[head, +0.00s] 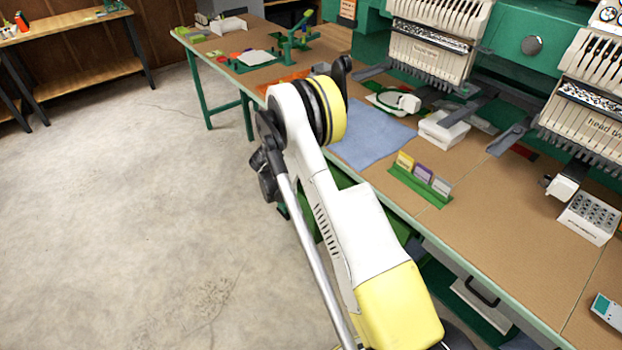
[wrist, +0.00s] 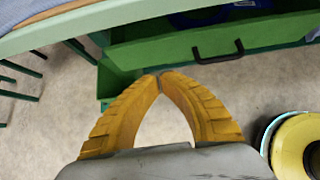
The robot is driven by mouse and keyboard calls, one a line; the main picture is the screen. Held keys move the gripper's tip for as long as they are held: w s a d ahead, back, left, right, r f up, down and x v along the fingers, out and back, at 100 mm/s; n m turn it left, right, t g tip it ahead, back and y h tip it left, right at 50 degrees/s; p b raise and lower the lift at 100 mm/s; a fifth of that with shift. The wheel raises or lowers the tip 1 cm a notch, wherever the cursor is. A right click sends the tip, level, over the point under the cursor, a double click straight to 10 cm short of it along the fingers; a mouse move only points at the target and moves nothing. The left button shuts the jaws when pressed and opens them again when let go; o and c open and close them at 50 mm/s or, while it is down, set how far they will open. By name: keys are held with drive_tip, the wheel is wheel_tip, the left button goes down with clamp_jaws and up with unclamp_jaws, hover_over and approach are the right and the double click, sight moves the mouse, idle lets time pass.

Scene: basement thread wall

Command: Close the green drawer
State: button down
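The green drawer (wrist: 265,34) is under the table edge in the wrist view and stands pulled out, with its inside partly showing. Its front carries a black bar handle (wrist: 218,52). Something blue (wrist: 200,17) lies inside. My gripper (wrist: 159,77) has its two orange fingers with tips together and nothing between them. In the picture the tips are just below the drawer front's left part, left of the handle; I cannot tell if they touch it. In the head view my arm hides most of the drawer, and only some green (head: 343,174) shows beside the arm.
The long brown worktable (head: 470,215) runs along the right, with a blue cloth (head: 372,138), a green card holder (head: 419,186) and embroidery machines (head: 430,50). Another black handle (head: 482,292) shows under the table at lower right. The concrete floor (head: 130,190) on the left is clear.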

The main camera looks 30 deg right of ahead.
drive_tip(key=d+f+b, duration=0.3)
drive_tip(key=d, duration=0.4)
drive_tip(key=shift+w, duration=0.25)
